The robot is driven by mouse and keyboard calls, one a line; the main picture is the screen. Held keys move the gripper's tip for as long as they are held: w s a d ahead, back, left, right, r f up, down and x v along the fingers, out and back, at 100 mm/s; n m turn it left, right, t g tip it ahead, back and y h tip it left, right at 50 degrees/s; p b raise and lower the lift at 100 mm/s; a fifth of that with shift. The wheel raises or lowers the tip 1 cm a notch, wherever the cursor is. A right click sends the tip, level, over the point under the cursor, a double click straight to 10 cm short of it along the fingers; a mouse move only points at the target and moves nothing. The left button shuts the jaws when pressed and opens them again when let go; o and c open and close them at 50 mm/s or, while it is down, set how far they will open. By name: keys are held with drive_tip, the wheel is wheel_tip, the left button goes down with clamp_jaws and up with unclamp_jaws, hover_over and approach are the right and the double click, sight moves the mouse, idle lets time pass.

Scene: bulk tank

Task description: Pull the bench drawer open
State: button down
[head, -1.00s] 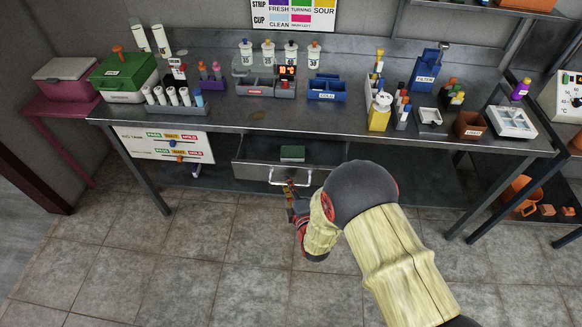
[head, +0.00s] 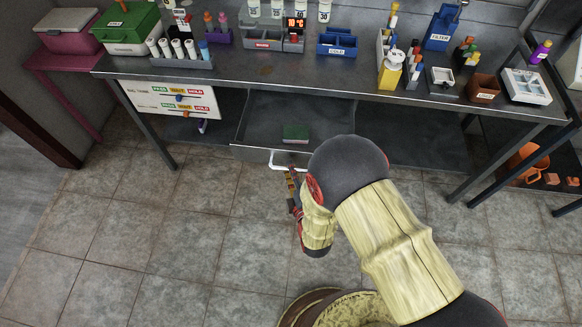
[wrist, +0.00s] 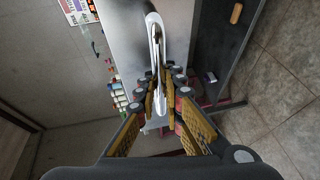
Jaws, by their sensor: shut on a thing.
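The bench drawer (head: 262,120) stands pulled out from under the steel bench top, its grey interior showing. A small green box (head: 295,134) lies inside it near the front. The drawer's pale bar handle (head: 281,163) is on its front face, and it also shows in the wrist view (wrist: 154,40). My gripper (head: 293,186) is at the handle, partly hidden by my own arm in the head view. In the wrist view my gripper (wrist: 161,100) has its fingers closed on both sides of the handle bar.
A white board (head: 175,101) hangs at the bench's left front. The tiled floor (head: 130,230) to the left is clear.

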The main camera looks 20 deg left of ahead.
drive_tip(key=shift+f, duration=0.1)
drive_tip(key=c, duration=2)
unclamp_jaws()
drive_tip(key=shift+o, duration=0.5)
drive_tip(key=v, duration=1.2)
